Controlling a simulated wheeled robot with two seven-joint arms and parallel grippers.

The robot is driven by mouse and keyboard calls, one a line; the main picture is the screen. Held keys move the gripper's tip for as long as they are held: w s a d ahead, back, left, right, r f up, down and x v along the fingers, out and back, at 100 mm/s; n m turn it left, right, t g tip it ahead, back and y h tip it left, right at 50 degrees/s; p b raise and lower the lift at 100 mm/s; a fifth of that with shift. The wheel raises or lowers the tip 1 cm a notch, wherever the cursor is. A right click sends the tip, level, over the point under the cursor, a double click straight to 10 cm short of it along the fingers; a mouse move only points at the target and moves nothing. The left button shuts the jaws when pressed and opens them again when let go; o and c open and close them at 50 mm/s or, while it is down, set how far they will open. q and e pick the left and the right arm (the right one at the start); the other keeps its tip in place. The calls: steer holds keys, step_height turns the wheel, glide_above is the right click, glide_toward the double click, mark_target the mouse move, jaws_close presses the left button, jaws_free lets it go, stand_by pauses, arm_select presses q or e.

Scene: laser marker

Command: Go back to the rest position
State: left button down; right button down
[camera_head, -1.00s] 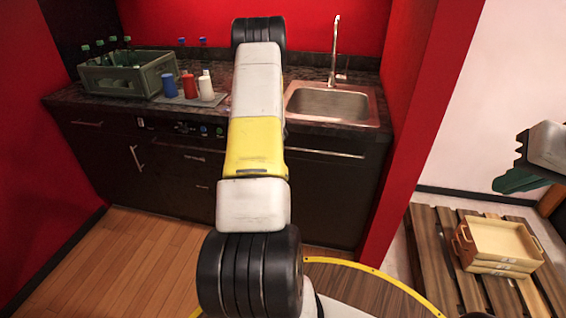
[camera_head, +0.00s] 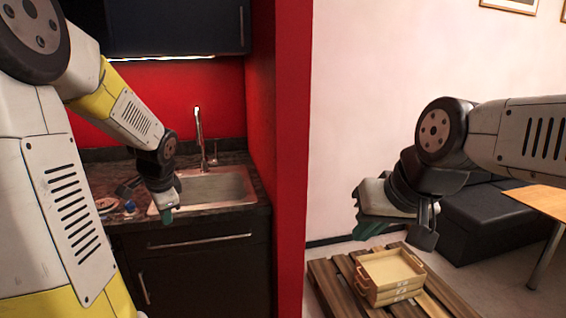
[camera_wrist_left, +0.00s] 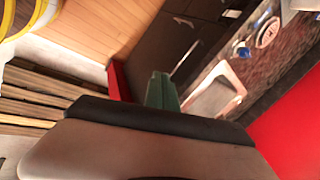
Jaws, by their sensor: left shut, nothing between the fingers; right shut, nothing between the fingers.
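The metal sink (camera_head: 222,188) with a tall faucet (camera_head: 198,138) is set in the dark counter. A red wall edge (camera_head: 292,150) stands between the arms. Stacked wooden trays (camera_head: 391,275) lie on a pallet (camera_head: 330,284). A dark sofa (camera_head: 480,215) and table (camera_head: 540,198) are right.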

arm_select(q)
steer(key=s+d+r+n+t+h, duration=0.1)
steer(key=s+d+r+n, duration=0.3)
steer(key=s+d, duration=0.4)
steer(key=s+d+r+n+h, duration=0.3)
steer(key=s+d+r+n, duration=0.2)
steer(key=s+d, duration=0.3)
steer(key=s, duration=0.3)
steer(key=shift+d+t+h, duration=0.15)
steer(key=shift+t+h, duration=0.15)
steer(key=shift+t, duration=0.1)
steer(key=shift+r, duration=0.1)
